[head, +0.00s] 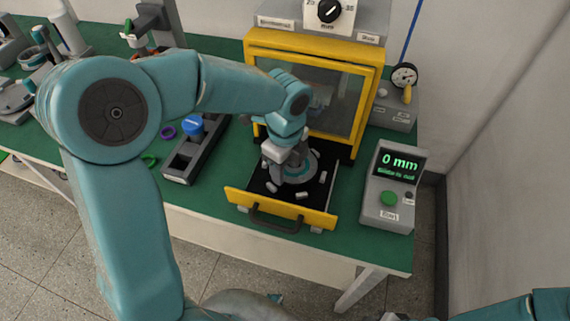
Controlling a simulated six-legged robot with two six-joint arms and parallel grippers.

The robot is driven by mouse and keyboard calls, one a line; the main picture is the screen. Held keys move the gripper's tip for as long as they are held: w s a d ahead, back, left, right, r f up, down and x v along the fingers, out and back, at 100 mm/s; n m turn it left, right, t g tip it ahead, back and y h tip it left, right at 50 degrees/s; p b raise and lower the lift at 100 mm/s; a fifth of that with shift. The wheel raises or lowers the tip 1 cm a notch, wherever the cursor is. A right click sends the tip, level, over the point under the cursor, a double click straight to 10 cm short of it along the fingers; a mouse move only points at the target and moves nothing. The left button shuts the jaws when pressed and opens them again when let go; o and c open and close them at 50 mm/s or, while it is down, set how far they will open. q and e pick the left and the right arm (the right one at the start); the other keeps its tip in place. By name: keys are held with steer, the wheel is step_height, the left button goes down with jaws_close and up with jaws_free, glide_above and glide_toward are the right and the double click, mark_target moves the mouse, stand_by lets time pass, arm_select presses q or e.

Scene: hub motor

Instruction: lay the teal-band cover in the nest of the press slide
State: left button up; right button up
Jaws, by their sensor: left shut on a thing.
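The press slide (240,199) is a yellow-fronted drawer with a dark bed and a black handle, pulled out from the yellow press. The teal-band cover (303,170) is a round grey piece with a teal ring, at the middle of the slide among several small grey blocks. My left gripper (284,163) is above the slide, shut on the cover and hiding part of it. The nest is hidden beneath, and I cannot tell whether the cover rests in it. Only a pale bit of my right gripper (390,316) shows at the bottom edge.
The press window frame (365,98) stands right behind the slide. A control box (388,187) reading 0 mm with a green button is to the right. A dark tray (182,165) with a blue-capped part is to the left, with purple and green rings beside it.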

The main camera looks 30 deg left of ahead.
arm_select(q)
steer(key=shift+f, duration=0.3)
steer(key=shift+f, duration=0.1)
steer(key=shift+f+b, duration=0.4)
steer(key=shift+s+f, duration=0.1)
steer(key=shift+f, duration=0.05)
